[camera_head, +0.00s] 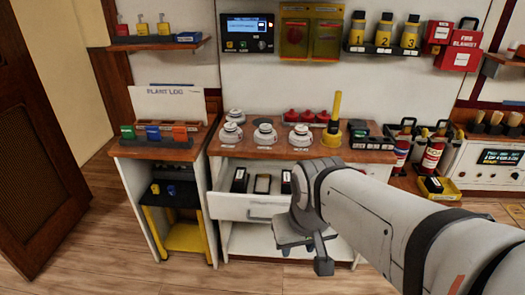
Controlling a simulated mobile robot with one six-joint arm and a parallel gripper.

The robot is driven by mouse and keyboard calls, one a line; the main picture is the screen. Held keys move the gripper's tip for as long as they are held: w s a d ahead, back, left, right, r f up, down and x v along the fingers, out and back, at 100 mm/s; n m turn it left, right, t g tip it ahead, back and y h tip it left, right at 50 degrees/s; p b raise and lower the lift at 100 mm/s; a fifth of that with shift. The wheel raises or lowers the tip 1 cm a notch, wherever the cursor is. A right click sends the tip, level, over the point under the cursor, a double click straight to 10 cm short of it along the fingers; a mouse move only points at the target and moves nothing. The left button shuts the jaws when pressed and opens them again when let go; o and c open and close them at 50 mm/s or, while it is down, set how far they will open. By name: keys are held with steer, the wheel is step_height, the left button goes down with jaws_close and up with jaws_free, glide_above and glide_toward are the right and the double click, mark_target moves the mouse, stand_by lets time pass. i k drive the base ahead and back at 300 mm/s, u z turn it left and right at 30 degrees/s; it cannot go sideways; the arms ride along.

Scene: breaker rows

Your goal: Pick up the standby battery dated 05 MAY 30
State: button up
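A white drawer (230,207) stands open below the wooden counter. Inside it are dark block-shaped items with pale faces: a left one (239,180), a middle one (263,184) and a right one (286,182). They look like batteries, but their dates are too small to read. I cannot tell which is dated 05 MAY 30. My gripper (305,258) hangs in front of the drawer's right part, apart from the three items I can see. My arm hides the drawer's right end. Whether the fingers are open or shut is unclear.
White round detectors (265,134), red items (305,116) and a yellow-handled tool (334,120) stand on the counter (285,153). A yellow tray (449,195) with dark items sits at right, by a red extinguisher (432,152). The floor at front left is clear.

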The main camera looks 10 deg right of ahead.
mark_target(285, 188)
steer(key=u, duration=0.05)
steer(key=i, duration=1)
steer(key=z, duration=0.05)
